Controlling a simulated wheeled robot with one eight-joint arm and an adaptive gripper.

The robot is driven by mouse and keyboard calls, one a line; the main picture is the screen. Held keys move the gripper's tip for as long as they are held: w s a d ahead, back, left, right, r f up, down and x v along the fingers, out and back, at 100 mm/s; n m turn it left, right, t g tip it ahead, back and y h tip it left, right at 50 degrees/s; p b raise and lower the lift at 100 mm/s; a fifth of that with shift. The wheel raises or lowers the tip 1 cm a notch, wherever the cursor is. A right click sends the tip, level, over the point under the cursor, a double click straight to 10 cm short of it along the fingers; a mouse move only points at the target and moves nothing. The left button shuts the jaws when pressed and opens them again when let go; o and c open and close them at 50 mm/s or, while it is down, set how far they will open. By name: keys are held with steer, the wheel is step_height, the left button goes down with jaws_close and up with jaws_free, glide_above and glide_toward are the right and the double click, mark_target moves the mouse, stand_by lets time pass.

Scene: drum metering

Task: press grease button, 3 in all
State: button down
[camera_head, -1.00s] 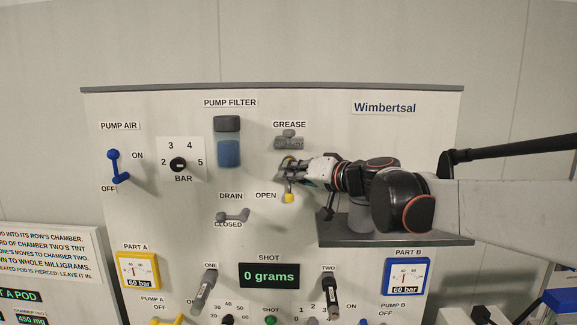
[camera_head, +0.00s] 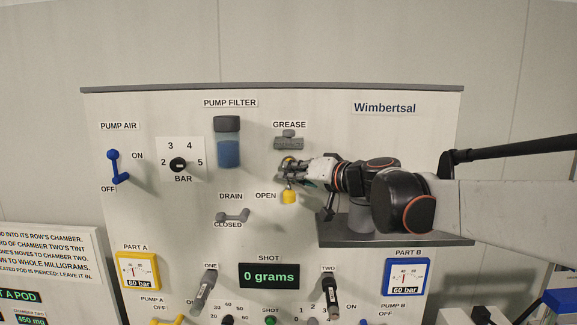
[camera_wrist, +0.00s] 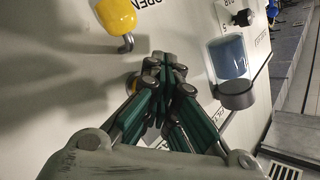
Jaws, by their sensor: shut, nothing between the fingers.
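Under the GREASE label on the panel sits a grey cylindrical fitting (camera_head: 289,142) with a small knob on top. My gripper (camera_head: 284,171) is just below it, close to the panel face. In the wrist view its fingers (camera_wrist: 163,62) are together with nothing held. A yellow part (camera_head: 288,160) shows behind the fingertips; the fingers hide most of it, and I cannot tell whether they touch it. A yellow lock-like piece (camera_head: 288,197) hangs below the fingers beside the OPEN label; it also shows in the wrist view (camera_wrist: 117,16) with a metal hook.
The pump filter (camera_head: 228,142) is left of the gripper, and the drain lever (camera_head: 233,216) is below left. A grey shelf (camera_head: 400,242) juts out under my arm. The shot display (camera_head: 269,276) reads 0 grams.

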steer(key=shift+s, duration=0.6)
steer(key=shift+s, duration=0.1)
steer(key=shift+s+a, duration=0.1)
steer(key=shift+s, duration=2.35)
steer(key=s+p, duration=0.1)
steer(key=s, duration=0.3)
steer(key=w+b, duration=0.1)
steer(key=w, duration=0.8)
stand_by(0.4)
steer(key=shift+w, duration=0.1)
stand_by(1.3)
steer(key=shift+w, duration=0.35)
